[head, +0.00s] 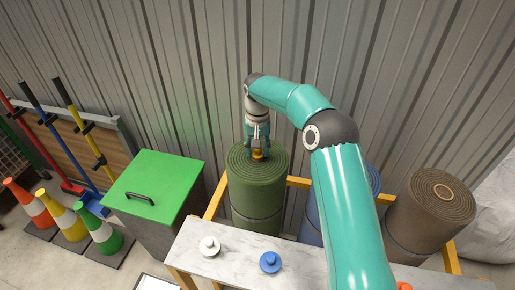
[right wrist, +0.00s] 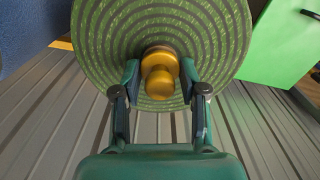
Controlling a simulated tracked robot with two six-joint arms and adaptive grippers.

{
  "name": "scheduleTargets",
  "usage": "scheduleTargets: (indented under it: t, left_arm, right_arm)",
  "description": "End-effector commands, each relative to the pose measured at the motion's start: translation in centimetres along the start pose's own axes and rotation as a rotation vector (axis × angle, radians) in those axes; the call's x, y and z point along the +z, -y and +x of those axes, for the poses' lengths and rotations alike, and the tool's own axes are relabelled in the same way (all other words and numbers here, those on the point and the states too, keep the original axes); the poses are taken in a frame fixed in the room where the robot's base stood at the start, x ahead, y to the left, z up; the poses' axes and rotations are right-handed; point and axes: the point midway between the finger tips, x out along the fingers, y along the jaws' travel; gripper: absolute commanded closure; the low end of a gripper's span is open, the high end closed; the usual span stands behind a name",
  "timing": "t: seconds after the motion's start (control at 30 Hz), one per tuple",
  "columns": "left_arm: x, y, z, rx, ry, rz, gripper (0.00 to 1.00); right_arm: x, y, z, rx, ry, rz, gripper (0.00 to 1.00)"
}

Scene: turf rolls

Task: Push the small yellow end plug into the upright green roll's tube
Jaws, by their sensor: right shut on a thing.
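The green roll (head: 257,195) stands upright beyond the marble-topped table, and its spiral top (right wrist: 105,50) fills the upper part of the right wrist view. The small yellow end plug (head: 258,155) is at the centre of that spiral, with its round knob (right wrist: 160,78) facing the wrist camera. My right gripper (head: 258,148) is above the roll, pointing down. In the right wrist view its fingers (right wrist: 159,75) are on either side of the plug, shut on it. The tube's mouth is hidden behind the plug; I cannot tell how deep the plug sits. My left gripper is not in view.
A white plug (head: 209,246) and a blue plug (head: 270,262) stand on the marble table (head: 235,263). A blue roll (head: 373,180) is partly behind my arm, and a brown roll (head: 430,215) stands right. A green-lidded bin (head: 155,182) and cones (head: 67,222) are left.

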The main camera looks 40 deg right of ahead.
Motion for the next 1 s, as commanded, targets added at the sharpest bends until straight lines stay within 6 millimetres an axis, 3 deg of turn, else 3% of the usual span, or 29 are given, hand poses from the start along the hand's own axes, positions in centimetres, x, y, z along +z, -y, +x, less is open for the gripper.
scheduleTargets:
  t: [0.4,0.43,0.6,1.0]
  left_arm:
    - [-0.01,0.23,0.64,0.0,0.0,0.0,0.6]
    - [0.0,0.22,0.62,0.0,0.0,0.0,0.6]
    - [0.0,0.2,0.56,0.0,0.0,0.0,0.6]
    - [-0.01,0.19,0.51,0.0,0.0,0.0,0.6]
  right_arm:
    - [0.01,-0.02,1.14,0.0,0.001,0.0,0.91]
    - [0.01,-0.02,1.12,0.0,0.0,0.0,0.56]
    - [0.01,-0.01,1.06,0.0,0.001,0.0,0.28]
    - [-0.04,0.03,0.57,0.0,-0.001,0.0,0.28]
